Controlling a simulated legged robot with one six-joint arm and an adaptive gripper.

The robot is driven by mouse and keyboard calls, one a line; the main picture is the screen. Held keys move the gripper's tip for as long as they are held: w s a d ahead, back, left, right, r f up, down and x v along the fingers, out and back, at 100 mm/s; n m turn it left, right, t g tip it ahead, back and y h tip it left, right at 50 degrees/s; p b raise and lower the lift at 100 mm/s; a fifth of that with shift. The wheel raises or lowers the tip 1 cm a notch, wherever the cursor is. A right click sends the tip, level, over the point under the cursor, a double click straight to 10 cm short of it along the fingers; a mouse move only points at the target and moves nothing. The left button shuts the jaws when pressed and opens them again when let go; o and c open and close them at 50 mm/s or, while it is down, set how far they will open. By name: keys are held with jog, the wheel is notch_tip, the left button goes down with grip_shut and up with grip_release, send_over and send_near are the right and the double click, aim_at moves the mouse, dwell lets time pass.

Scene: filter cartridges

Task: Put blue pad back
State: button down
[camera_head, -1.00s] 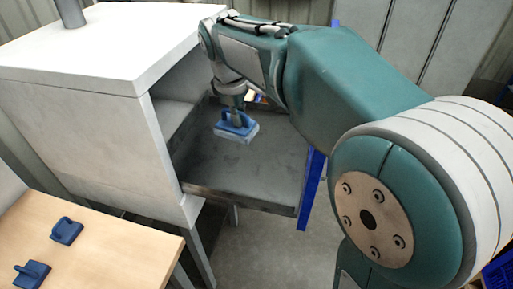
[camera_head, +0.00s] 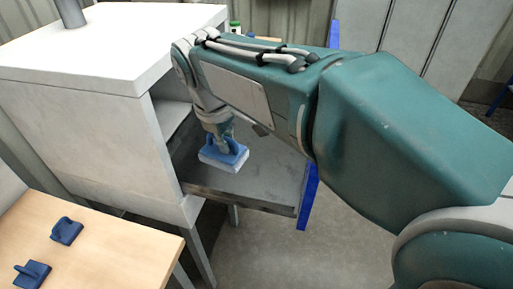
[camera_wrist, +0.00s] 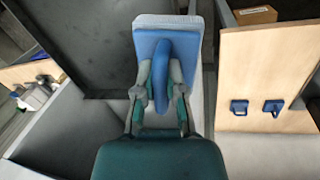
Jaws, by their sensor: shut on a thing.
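The blue pad (camera_head: 224,158) has a blue handle and a pale underside. My gripper (camera_head: 226,140) is shut on its handle. In the head view the pad is over the front left part of the dark grey shelf (camera_head: 262,178) of the white cabinet (camera_head: 100,130); I cannot tell whether it touches the shelf. In the wrist view the pad (camera_wrist: 185,60) fills the top middle, with my gripper fingers (camera_wrist: 162,85) on both sides of its handle.
A light wooden table (camera_head: 110,250) stands at the lower left, with two dark blue handled blocks (camera_head: 66,231) and (camera_head: 32,273) on it. A blue upright panel (camera_head: 309,190) borders the shelf's right side. A brown box (camera_wrist: 256,15) shows in the wrist view.

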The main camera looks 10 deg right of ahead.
jog(key=s+a, duration=0.3)
jog(key=s, duration=0.4)
jog(key=shift+a, duration=0.25)
jog(key=shift+s, duration=0.15)
dwell(0.4)
